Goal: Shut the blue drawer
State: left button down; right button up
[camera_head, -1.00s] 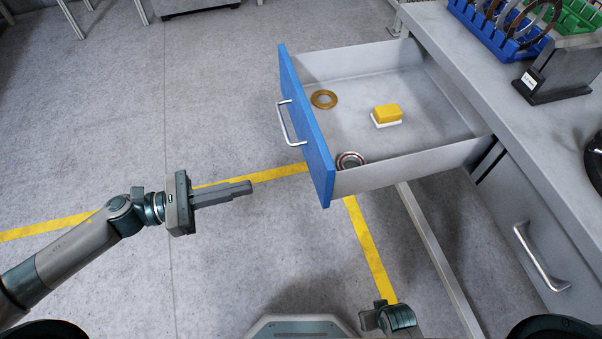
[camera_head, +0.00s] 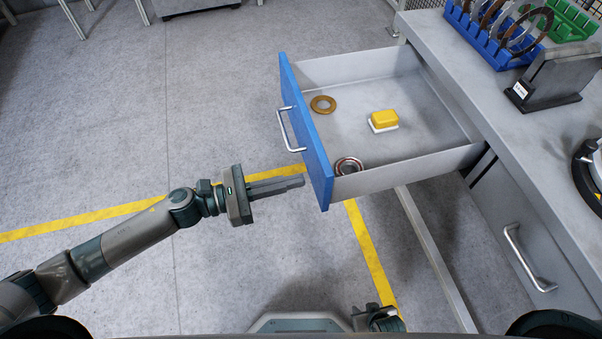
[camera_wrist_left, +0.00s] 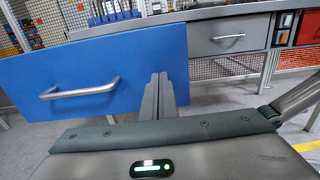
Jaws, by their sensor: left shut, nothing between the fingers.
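The blue drawer (camera_head: 306,131) is pulled out from the workbench, with its blue front facing left and a silver bar handle (camera_head: 291,128) on it. Inside lie a brass ring (camera_head: 323,105), a yellow and white block (camera_head: 383,121) and a metal bearing ring (camera_head: 348,167). My left gripper (camera_head: 303,181) is shut and empty, its fingertips just left of the lower near part of the drawer front. In the left wrist view the fingers (camera_wrist_left: 159,85) point at the blue front (camera_wrist_left: 110,62), right of the handle (camera_wrist_left: 80,89). I cannot tell whether they touch. Part of my right gripper (camera_head: 378,318) shows at the bottom.
The grey workbench (camera_head: 480,95) stands at the right, with a closed grey drawer (camera_head: 510,222) below its top. The floor left of the drawer is clear.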

pick_arm(q)
jog(key=shift+p+x, duration=0.3)
jog(key=shift+x, duration=1.05)
pick_arm(e)
jog(key=shift+w+a+r+t, duration=0.3)
jog(key=shift+w+a, duration=0.15)
